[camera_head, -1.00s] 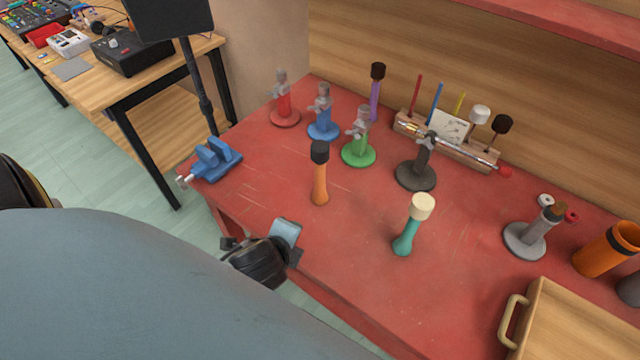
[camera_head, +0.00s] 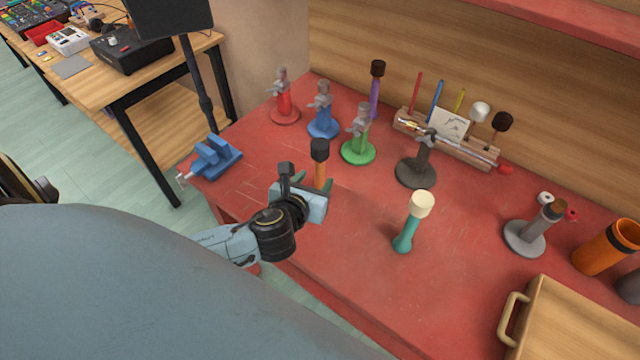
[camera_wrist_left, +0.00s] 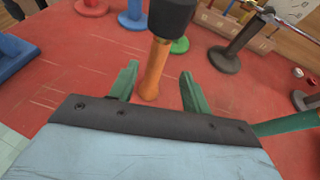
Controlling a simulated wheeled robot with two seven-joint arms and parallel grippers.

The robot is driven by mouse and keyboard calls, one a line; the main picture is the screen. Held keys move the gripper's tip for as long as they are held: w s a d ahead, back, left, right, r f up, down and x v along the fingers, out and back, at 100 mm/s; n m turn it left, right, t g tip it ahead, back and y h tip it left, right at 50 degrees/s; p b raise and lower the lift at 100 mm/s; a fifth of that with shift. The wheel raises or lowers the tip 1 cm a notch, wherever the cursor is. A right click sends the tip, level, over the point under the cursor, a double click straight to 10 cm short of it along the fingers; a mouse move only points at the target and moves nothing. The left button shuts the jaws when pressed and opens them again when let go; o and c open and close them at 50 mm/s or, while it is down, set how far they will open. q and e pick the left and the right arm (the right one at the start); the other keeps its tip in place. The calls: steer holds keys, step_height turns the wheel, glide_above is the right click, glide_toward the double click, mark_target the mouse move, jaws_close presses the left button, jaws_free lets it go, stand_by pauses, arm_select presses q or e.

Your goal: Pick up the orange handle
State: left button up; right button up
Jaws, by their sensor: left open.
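The orange handle (camera_head: 320,171) stands upright on the red bench, with a black head (camera_head: 319,150) on top; its lower part is hidden behind my left gripper in the head view. In the left wrist view the orange handle (camera_wrist_left: 154,72) shows between and just beyond the two green fingertips. My left gripper (camera_head: 309,188) is open and empty, close to the handle on its near side. The fingers also show in the left wrist view (camera_wrist_left: 158,85). I cannot tell whether either finger touches the handle. My right gripper is not in view.
A teal handle with a cream head (camera_head: 405,240) stands to the right. Green (camera_head: 358,153), blue (camera_head: 323,130), red (camera_head: 285,115) and dark (camera_head: 416,174) stands are behind. A blue vise (camera_head: 212,160) sits at the left edge. A wooden box (camera_head: 570,325) is at front right.

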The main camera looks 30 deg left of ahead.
mark_target(318, 174)
arm_select(q)
steer(key=x, duration=0.6)
steer(key=shift+s+a+f+b, duration=0.15)
steer(key=shift+a+b, duration=0.1)
steer(key=shift+b, duration=0.1)
jaws_close()
